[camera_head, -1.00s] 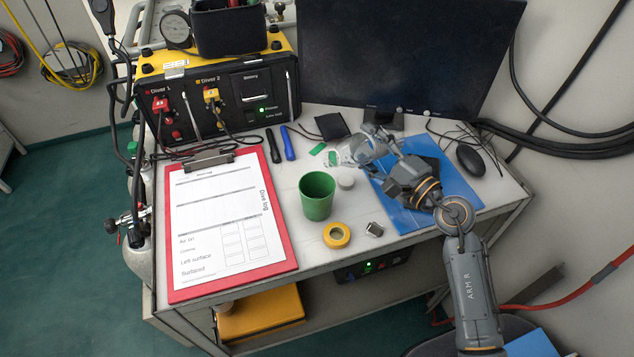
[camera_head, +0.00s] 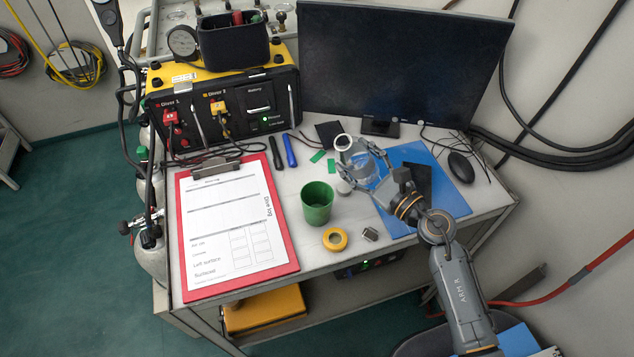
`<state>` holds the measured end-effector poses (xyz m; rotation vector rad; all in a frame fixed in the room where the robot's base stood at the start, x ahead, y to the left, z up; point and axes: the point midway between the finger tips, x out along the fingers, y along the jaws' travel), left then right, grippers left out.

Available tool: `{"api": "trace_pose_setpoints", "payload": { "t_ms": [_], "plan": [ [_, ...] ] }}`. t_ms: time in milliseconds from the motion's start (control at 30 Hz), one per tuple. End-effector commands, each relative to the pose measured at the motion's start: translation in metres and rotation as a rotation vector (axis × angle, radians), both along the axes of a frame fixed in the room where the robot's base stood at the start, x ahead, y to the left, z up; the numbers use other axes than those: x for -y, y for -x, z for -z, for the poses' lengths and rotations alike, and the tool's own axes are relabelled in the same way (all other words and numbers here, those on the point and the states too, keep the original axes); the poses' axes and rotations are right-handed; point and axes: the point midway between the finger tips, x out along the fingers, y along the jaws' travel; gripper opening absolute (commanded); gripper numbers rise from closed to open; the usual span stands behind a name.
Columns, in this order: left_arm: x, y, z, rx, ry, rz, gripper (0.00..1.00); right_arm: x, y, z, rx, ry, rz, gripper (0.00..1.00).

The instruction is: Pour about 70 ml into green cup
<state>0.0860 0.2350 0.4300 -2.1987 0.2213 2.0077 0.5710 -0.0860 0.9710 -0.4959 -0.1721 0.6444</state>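The green cup (camera_head: 317,204) stands upright on the grey table, open at the top; I cannot see what is in it. My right gripper (camera_head: 362,160) is shut around a clear bottle (camera_head: 362,171), to the right of and behind the cup. The bottle looks close to upright, with its pale open neck (camera_head: 343,142) at the top. Any liquid level in it is too small to tell. A round pale cap (camera_head: 344,187) lies on the table between the cup and the bottle. My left gripper is not in view.
A red clipboard (camera_head: 287,247) lies left of the cup. Yellow tape (camera_head: 335,239) and a small metal item (camera_head: 370,234) lie in front. The black monitor (camera_head: 395,65) and diver panel (camera_head: 222,105) stand behind. A blue mat (camera_head: 450,197) lies right.

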Motion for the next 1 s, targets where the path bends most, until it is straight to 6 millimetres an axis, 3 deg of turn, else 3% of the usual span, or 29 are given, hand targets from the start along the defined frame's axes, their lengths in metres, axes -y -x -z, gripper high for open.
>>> {"api": "trace_pose_setpoints", "payload": {
  "t_ms": [33,100,400,1000],
  "plan": [
    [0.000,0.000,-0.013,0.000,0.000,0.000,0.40,0.001,0.000,-0.009,-0.029,-0.030,0.000,0.19],
    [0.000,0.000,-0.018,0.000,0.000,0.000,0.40,0.000,0.000,-0.007,-0.100,-0.119,-0.003,0.19],
    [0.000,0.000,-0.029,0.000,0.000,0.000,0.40,-0.002,0.002,0.001,-0.293,-0.371,-0.004,0.19],
    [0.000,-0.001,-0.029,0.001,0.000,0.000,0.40,-0.003,0.002,0.003,-0.319,-0.407,-0.004,0.19]
  ]
}}
